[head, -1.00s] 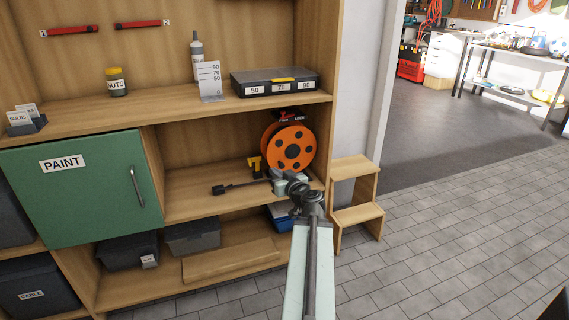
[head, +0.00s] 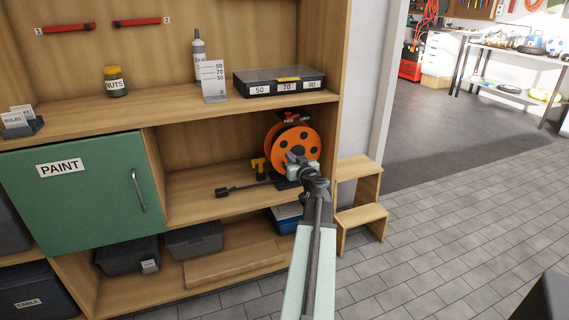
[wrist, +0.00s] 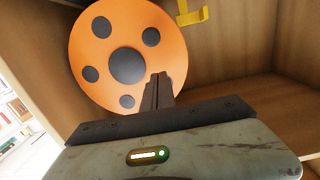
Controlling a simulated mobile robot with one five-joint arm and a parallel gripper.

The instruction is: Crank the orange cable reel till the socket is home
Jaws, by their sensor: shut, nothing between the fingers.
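The orange cable reel (head: 275,146) stands on the middle shelf, its round face with dark spots and a dark hub towards me. It also shows in the wrist view (wrist: 179,60). A black cable end, seemingly the socket (head: 222,191), lies on the shelf to the left, with a dark lead running towards the reel. A yellow bracket (head: 258,165) stands between them; it shows in the wrist view (wrist: 192,14). My gripper (wrist: 160,78) is shut and empty, in front of the reel's lower face in the wrist view. I cannot tell whether it touches. My arm hides the reel's lower right in the head view.
The upper shelf (head: 180,108) overhangs the reel and carries a parts case (head: 280,88). A green PAINT door (head: 85,190) is left of the bay. A wooden step stool (head: 358,190) stands right of the cabinet. Bins (head: 193,238) sit below.

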